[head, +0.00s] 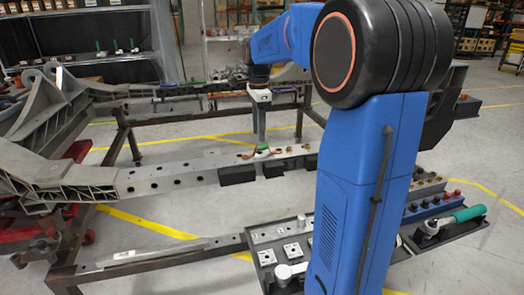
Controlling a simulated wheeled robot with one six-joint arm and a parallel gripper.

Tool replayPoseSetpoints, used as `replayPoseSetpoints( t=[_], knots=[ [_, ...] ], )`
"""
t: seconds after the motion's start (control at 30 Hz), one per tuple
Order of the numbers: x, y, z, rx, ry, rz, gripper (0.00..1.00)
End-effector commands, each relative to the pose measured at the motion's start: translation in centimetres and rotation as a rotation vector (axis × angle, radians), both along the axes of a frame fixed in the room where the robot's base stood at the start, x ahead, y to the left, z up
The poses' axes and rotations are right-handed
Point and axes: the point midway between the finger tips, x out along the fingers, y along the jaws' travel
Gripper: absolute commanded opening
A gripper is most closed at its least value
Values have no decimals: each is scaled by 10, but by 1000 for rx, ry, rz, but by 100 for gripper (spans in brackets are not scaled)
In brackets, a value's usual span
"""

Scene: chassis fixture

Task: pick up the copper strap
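A thin copper-coloured piece, which looks like the copper strap (248,156), lies on the top face of the pale perforated rail in the middle of the head view. A copper-coloured part also shows just right of the small green piece there. My blue arm reaches away over the rail. My gripper (261,143) points down at the end of the arm, directly above or at the strap. Its fingertips are too small and far to tell whether they touch the strap or are open.
The perforated rail (150,180) joins a large grey casting (45,125) at left, on a dark steel frame. Black blocks (238,174) sit along the rail's near side. A tray at lower right holds a green-handled ratchet (462,216). My arm hides part of the trays.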

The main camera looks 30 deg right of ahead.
Motion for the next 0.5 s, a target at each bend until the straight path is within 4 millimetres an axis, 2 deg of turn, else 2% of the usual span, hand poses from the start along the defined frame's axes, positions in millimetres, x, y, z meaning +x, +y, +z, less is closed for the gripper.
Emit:
replayPoseSetpoints(
  t=[0.17,0.5],
  knots=[
    [0,-1,-10,1,2,0,39],
    [0,-5,-51,0,1,0,39]
  ],
)
